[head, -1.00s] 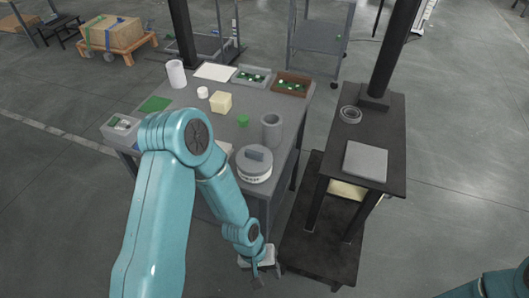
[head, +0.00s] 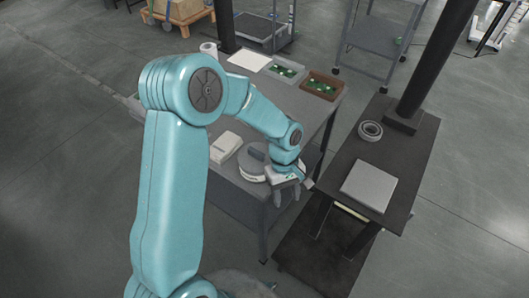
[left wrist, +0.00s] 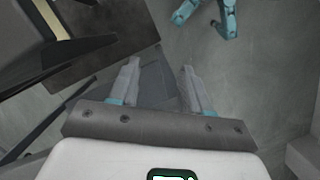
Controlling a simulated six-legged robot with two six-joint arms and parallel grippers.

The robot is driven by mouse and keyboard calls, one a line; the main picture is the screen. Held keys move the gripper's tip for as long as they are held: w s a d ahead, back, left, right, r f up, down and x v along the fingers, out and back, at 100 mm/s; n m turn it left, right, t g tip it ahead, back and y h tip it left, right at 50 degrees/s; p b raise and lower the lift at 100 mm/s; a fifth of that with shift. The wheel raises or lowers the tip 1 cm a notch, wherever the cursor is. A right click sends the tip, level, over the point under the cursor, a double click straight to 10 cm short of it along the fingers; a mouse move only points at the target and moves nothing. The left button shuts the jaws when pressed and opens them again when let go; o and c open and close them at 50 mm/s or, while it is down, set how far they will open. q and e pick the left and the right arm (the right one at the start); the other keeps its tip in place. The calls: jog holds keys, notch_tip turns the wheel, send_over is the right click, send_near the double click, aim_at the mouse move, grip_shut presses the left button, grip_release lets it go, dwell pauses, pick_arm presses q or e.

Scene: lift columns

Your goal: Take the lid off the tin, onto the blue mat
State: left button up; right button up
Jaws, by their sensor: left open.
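The tin (head: 251,173) is round and pale, with a grey lid (head: 247,158) on top. The lid has a dark block-shaped handle (head: 257,151). The tin stands near the front right corner of the grey table, partly hidden by my left arm and hand. My left gripper (head: 289,194) is open and empty, just right of the tin, past the table's edge. The tin is not recognisable there. I see no blue mat. My right gripper is not in view.
A white box (head: 225,147) lies left of the tin. Two trays with green parts, one grey (head: 287,70) and one brown (head: 321,86), stand at the table's back. A dark stand on the right holds a grey slab (head: 368,186) and a ring (head: 370,130).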

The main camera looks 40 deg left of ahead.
pick_arm(q)
jog(key=w+a+r+n+y+p, duration=0.15)
jog(key=a+r, duration=0.25)
jog(key=r, duration=0.4)
jog(key=a+r+n+t, duration=0.1)
jog(key=a+r+n, duration=0.25)
jog(key=r, duration=0.35)
jog(key=w+a+r+n+y, duration=0.1)
jog(key=a+r+n, duration=0.1)
jog(key=a+r, duration=0.45)
send_over(256, 151)
notch_tip(256, 151, down, 8)
jog(key=shift+d+f, duration=0.1)
jog(key=shift+w+f, duration=0.15)
jog(key=shift+f, duration=0.45)
jog(key=f, duration=0.2)
jog(key=f+p, duration=0.1)
jog(key=shift+s+f, duration=0.2)
jog(key=shift+f, duration=0.2)
jog(key=shift+w+f, duration=0.1)
jog(key=shift+f, duration=0.4)
grip_shut()
